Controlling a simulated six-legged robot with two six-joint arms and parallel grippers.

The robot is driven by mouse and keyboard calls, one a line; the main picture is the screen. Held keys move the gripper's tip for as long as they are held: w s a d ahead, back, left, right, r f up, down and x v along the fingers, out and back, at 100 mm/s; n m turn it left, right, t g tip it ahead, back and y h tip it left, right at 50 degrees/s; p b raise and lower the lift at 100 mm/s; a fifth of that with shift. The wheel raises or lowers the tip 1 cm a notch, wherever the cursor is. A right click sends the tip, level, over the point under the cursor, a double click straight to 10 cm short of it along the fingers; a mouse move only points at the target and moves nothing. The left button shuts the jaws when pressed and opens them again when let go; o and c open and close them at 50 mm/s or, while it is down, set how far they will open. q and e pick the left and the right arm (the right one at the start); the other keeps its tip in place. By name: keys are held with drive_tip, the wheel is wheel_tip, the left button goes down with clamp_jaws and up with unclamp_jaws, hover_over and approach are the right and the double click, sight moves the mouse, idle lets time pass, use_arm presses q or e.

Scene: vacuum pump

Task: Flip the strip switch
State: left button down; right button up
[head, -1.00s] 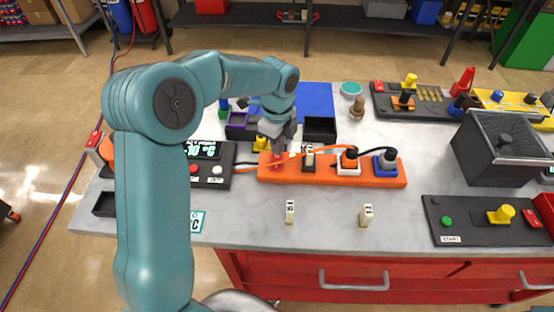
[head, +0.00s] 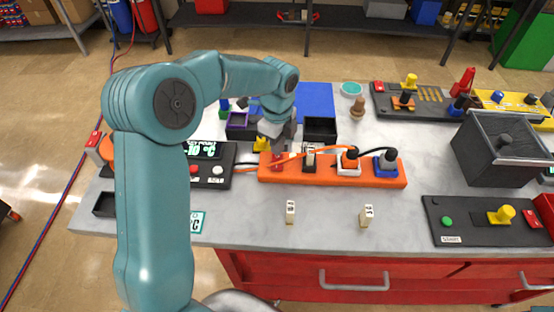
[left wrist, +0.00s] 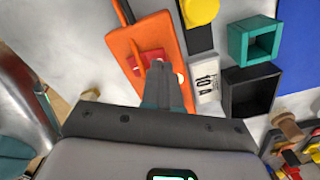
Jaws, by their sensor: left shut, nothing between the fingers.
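The orange power strip (head: 333,175) lies on the grey bench top, with black, white and blue plugs along it. Its red switch (head: 277,162) is at the strip's left end, partly hidden by my gripper. My left gripper (head: 276,148) is shut and empty, pointing down at the switch. In the left wrist view, the shut fingertips (left wrist: 159,66) overlap the red switch (left wrist: 145,62) on the orange strip (left wrist: 143,42). I cannot tell whether they touch it or which way the switch is tipped. My right gripper is not in view.
A dark control box (head: 205,170) with a lit display stands just left of the strip. A black open bin (head: 320,129) is behind it. Two small cream blocks stand in front, including one on the left (head: 290,212). The bench front between them is clear.

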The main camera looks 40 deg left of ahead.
sight(277, 157)
use_arm(q)
drive_tip(key=shift+f+b, duration=0.65)
drive_tip(key=shift+f, duration=0.3)
idle(0.7)
drive_tip(key=shift+r, duration=0.1)
wheel_tip(277, 157, up, 7)
drive_tip(key=p, duration=0.6)
idle(0.3)
drive_tip(key=shift+s, duration=0.15)
